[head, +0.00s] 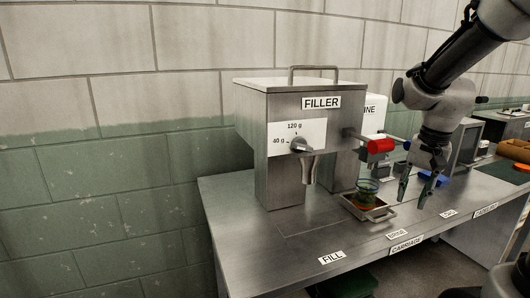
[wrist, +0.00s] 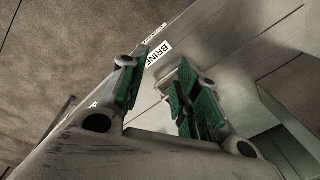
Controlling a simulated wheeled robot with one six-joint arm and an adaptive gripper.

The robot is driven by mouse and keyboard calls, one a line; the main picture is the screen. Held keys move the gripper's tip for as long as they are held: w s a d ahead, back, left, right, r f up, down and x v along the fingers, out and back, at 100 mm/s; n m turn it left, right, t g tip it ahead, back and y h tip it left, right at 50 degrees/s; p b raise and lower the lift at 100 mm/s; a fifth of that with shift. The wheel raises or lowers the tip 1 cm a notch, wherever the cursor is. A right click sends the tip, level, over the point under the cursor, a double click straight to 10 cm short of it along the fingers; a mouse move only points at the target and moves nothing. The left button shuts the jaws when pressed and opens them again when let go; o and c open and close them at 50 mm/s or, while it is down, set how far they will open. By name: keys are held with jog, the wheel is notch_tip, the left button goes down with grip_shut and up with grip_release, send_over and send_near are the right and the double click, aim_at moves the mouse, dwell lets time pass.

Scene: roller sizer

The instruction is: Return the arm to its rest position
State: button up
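My gripper (head: 412,196) hangs over the steel table at the right in the head view, fingers pointing down, to the right of the small tray. Its two green-padded fingers stand apart with nothing between them; the gap also shows in the wrist view (wrist: 155,80). My arm comes in from the upper right and is bent at the joints above the table. I cannot tell from these frames how far the fingertips are above the tabletop.
The steel filler (head: 300,88) stands left of my gripper, with a red-ended knob (head: 380,146) sticking out toward it. A green-rimmed cup (head: 367,188) sits on a small tray (head: 381,216). Bare tabletop (head: 300,238) lies in front. Orange and blue items lie farther right.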

jog(key=s+a+r+n+t, duration=0.1)
jog(key=s+r+n+t, duration=0.2)
jog(key=s, duration=1.1)
jog(key=shift+s+r+n+h, duration=0.3)
jog(key=shift+r+n, duration=1.35)
jog(key=shift+n, duration=0.55)
